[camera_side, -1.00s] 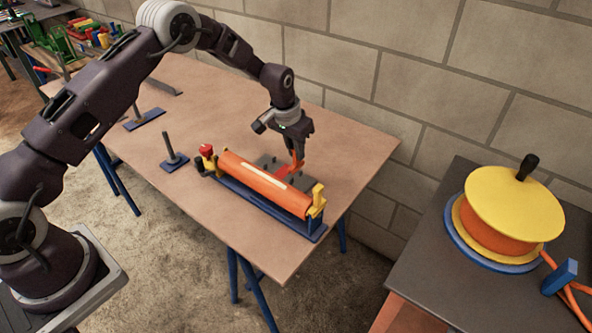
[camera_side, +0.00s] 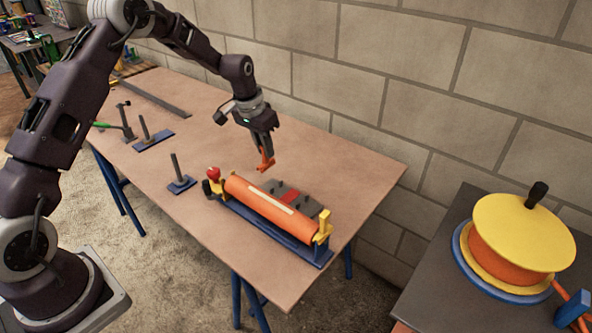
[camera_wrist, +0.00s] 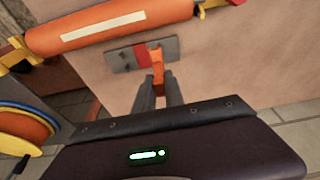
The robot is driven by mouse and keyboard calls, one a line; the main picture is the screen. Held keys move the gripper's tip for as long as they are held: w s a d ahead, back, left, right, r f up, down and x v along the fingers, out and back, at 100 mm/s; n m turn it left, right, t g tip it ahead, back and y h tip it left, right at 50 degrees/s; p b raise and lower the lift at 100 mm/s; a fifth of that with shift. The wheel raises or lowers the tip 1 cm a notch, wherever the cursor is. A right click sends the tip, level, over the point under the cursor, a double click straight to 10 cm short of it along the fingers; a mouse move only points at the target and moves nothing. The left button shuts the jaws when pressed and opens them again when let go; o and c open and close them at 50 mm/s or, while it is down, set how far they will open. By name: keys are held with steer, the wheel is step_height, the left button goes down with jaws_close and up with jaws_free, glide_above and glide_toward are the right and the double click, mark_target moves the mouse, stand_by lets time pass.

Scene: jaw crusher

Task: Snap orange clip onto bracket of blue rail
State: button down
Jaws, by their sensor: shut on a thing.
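The wrist view shows the clip (camera_wrist: 158,72) between my fingertips (camera_wrist: 160,90). The blue rail (camera_side: 275,238) lies on the table with an orange roller (camera_side: 272,210) along it and a yellow bracket (camera_side: 323,228) upright at its right end. A red knob (camera_side: 213,173) is at the left end. A grey plate (camera_side: 308,206) with a red patch (camera_side: 290,196) lies behind the roller.
The wooden table (camera_side: 160,200) has free room in front of and left of the rail. Posts on blue bases (camera_side: 182,185) stand at the left. A block wall (camera_side: 330,70) is behind. A yellow and orange reel (camera_side: 515,235) sits on another table at right.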

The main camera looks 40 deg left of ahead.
steer(key=s+a+r, duration=0.5)
steer(key=s+a, duration=0.2)
steer(key=a, duration=0.1)
steer(key=shift+a+r, duration=0.15)
steer(key=shift+a, duration=0.15)
steer(key=shift+s, duration=0.15)
steer(key=shift+s+x, duration=0.25)
steer(key=shift+x, duration=0.7)
steer(key=shift+s+x, duration=0.2)
steer(key=shift+x, duration=0.75)
steer(key=shift+s+x, duration=0.25)
steer(key=shift+x, duration=0.7)
steer(key=shift+s+x, duration=0.15)
steer(key=shift+x, duration=0.55)
steer(key=shift+s+x, duration=0.2)
steer(key=shift+x, duration=0.55)
steer(key=shift+w+v, duration=0.25)
steer(key=shift+v, duration=0.7)
steer(key=shift+s+x, duration=0.2)
steer(key=shift+x, duration=0.7)
